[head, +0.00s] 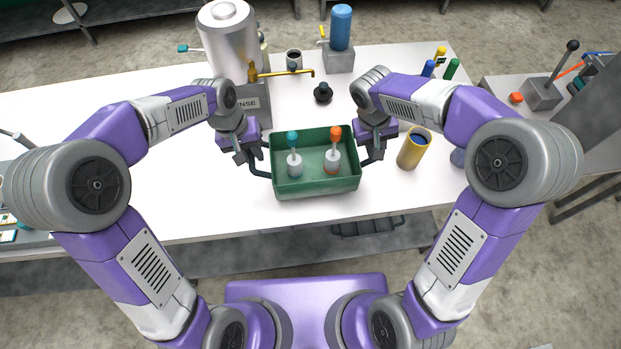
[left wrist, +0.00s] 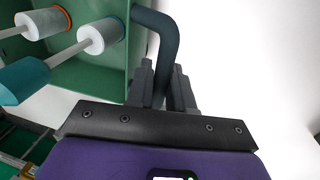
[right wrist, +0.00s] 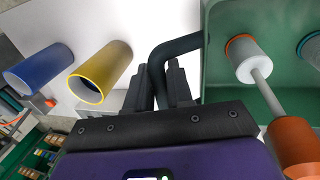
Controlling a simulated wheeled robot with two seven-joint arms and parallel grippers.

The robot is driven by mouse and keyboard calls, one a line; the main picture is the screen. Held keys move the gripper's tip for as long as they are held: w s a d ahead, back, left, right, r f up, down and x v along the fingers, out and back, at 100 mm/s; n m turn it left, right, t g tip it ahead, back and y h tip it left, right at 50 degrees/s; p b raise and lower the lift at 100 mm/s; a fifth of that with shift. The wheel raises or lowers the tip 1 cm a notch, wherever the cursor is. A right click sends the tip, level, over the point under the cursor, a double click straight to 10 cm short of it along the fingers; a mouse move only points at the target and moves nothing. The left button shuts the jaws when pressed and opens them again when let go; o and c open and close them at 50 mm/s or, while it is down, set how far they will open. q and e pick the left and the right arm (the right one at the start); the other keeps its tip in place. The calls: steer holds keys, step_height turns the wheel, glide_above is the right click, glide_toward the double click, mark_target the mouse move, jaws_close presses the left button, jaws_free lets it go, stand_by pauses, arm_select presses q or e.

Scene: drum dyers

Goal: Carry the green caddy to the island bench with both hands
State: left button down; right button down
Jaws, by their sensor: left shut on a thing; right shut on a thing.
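The green caddy (head: 315,186) is an open tray with a dark handle on each side, over the white bench near its front edge. Inside stand two white bottles, one with a teal top (head: 292,137) and one with an orange top (head: 335,134). My left gripper (head: 256,165) is shut on the left handle (left wrist: 166,50), which passes between its fingers in the left wrist view. My right gripper (head: 374,155) is shut on the right handle (right wrist: 172,48). I cannot tell whether the caddy touches the bench.
The white bench (head: 215,205) holds a metal tank (head: 229,45) with a brass tap (head: 290,72) behind the caddy. A yellow cup (head: 413,150) stands close to the right. A black knob-like object (head: 323,93) and a blue cylinder (head: 341,28) are behind. The bench front left is clear.

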arm_select(q)
steer(key=shift+a, duration=0.1)
arm_select(e)
steer(key=shift+a, duration=0.15)
arm_select(q)
steer(key=shift+f, duration=0.1)
arm_select(e)
steer(key=shift+f, duration=0.1)
